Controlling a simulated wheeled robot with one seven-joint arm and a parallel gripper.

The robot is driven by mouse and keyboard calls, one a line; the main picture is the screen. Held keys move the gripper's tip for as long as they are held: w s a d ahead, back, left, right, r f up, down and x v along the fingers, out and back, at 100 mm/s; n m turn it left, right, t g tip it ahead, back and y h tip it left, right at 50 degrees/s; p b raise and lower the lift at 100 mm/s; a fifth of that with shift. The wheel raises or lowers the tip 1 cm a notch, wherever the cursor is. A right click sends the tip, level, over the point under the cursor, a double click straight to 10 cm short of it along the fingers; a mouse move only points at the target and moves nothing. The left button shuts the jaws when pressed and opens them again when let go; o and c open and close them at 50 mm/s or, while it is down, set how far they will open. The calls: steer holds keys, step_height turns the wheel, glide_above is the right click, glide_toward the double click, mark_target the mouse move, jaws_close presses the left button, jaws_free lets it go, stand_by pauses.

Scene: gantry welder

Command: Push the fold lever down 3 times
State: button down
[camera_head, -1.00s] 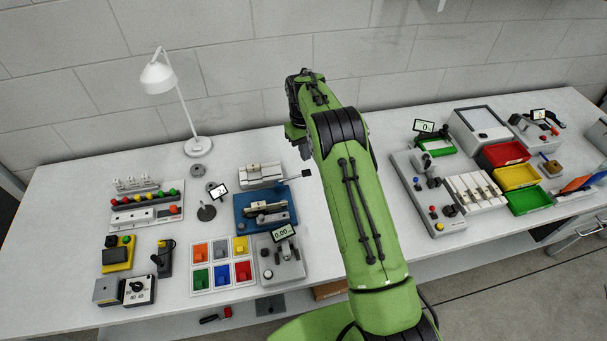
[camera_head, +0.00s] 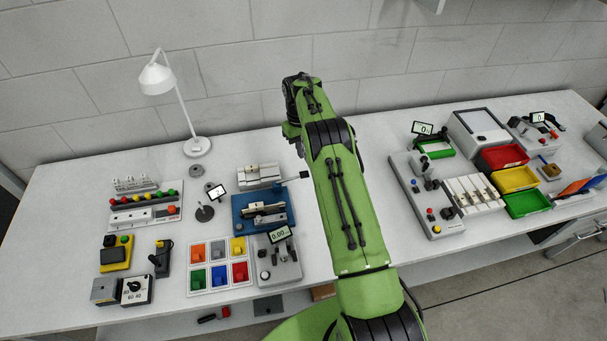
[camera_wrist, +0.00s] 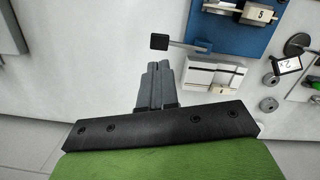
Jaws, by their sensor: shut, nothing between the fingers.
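The fold lever, a thin rod with a black square knob (camera_head: 304,175), sticks out to the right from a blue-based device (camera_head: 240,225). In the wrist view the knob (camera_wrist: 159,41) lies just beyond my gripper's tips, and its rod runs right to the blue base (camera_wrist: 222,40). My gripper (camera_wrist: 158,66) is shut and empty, its grey fingers together. A small gap shows between tips and knob in the picture; I cannot tell the height difference. In the head view my arm hides the fingers.
A white and grey block fixture (camera_head: 260,176) stands behind the blue device, close to the lever. A small display (camera_head: 218,192) on a stand is at left. Colored bins (camera_head: 220,265) lie in front. The bench right of the lever is partly hidden by my arm.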

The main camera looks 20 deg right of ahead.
mark_target(304, 173)
steer(key=f+b, duration=0.1)
steer(key=f, duration=0.1)
steer(key=f+b, duration=0.3)
steer(key=f, duration=0.1)
steer(key=shift+s+f+b, duration=0.25)
steer(key=shift+b, duration=0.1)
